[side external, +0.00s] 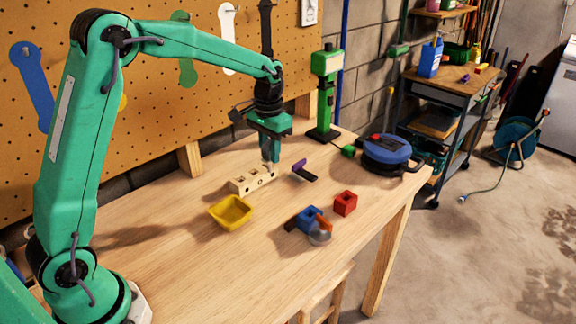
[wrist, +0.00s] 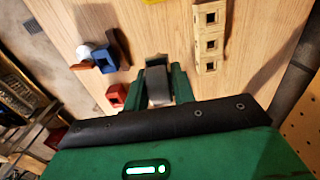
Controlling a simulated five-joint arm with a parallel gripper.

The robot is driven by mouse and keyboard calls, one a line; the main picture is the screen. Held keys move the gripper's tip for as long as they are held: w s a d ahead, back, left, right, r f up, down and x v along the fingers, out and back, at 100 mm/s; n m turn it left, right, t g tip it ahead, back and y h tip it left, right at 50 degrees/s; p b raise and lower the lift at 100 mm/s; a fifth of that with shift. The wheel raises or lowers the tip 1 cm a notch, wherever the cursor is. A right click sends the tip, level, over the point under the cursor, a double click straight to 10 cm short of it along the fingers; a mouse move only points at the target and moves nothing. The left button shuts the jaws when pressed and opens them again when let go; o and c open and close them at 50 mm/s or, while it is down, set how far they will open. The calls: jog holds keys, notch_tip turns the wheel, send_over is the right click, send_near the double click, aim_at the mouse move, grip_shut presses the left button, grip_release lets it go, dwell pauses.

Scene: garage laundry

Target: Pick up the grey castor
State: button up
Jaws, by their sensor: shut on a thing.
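My gripper (wrist: 158,88) is shut on a grey piece, which I take to be the grey castor (wrist: 157,80); it sits between the two green fingers in the wrist view. In the side external view my gripper (side external: 270,155) points down over the back of the wooden table, close to the pale block with holes (side external: 252,180). The fingers largely hide the castor there. I cannot tell from these views whether it is clear of the table.
A yellow tray (side external: 231,211), a red block (side external: 345,203) and a blue block (side external: 308,218) with a silvery round thing (side external: 320,237) lie on the table (side external: 180,270). A purple and black piece (side external: 303,170) lies right of my gripper. The table's front left is clear.

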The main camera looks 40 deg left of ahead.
jog(key=shift+s+d+r, duration=0.2)
jog(key=shift+d+r, duration=0.15)
jog(key=shift+d, duration=0.25)
jog(key=w+d+m, duration=0.1)
jog(key=d+m, duration=0.5)
jog(key=d, duration=0.6)
jog(key=shift+w+f, duration=0.25)
jog(key=shift+w, duration=0.1)
jog(key=shift+f, duration=0.3)
jog(key=shift+f, duration=3.95)
jog(key=shift+f, duration=0.65)
